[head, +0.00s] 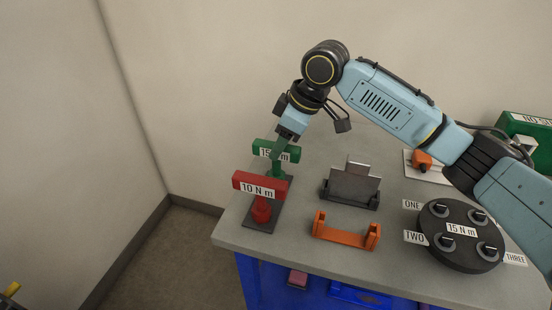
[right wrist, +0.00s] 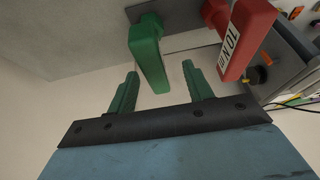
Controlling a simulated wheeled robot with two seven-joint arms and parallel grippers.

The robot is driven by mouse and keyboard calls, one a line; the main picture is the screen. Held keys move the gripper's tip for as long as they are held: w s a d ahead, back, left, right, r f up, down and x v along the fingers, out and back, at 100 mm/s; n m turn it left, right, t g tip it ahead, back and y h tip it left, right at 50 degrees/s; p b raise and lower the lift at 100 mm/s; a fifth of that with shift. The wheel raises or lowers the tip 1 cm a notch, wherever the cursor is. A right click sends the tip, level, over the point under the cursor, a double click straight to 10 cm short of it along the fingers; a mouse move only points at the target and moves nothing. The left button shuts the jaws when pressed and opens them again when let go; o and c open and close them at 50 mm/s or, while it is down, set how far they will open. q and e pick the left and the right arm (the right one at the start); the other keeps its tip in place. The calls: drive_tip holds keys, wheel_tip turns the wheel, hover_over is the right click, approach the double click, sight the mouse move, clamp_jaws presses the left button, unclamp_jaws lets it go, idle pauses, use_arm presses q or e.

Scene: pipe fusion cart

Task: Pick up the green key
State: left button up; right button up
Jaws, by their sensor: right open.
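The green key (head: 290,154), with a T-shaped handle labelled 15 N m, stands upright at the back of a dark holder plate (head: 262,218) on the cart's left side. My right gripper (head: 279,148) is at the green handle, coming down from above and partly covering it. In the right wrist view its two green fingers (right wrist: 160,70) are open, and the end of the green key (right wrist: 148,55) shows between and beyond them. I cannot tell whether they touch. The left gripper is not seen.
A red key (head: 260,188) marked 10 N m stands close in front; it also shows in the right wrist view (right wrist: 245,35). An orange bracket (head: 345,232), a grey plate in a dark stand (head: 352,187) and a round black flange (head: 460,257) stand to the right.

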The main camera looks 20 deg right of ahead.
sight(277, 165)
drive_tip(key=shift+w+a+f, duration=0.1)
drive_tip(key=shift+a+f, duration=0.05)
drive_tip(key=shift+f, duration=0.3)
drive_tip(key=shift+x, duration=0.9)
drive_tip(key=f, duration=0.1)
drive_tip(key=w+f+b, duration=0.1)
drive_tip(key=f, duration=0.1)
drive_tip(key=shift+w+f, duration=0.1)
drive_tip(key=shift+f, duration=0.2)
drive_tip(key=shift+b, duration=0.3)
drive_tip(key=c, duration=0.7)
drive_tip(key=shift+a, duration=0.3)
clamp_jaws()
drive_tip(key=shift+r, duration=0.1)
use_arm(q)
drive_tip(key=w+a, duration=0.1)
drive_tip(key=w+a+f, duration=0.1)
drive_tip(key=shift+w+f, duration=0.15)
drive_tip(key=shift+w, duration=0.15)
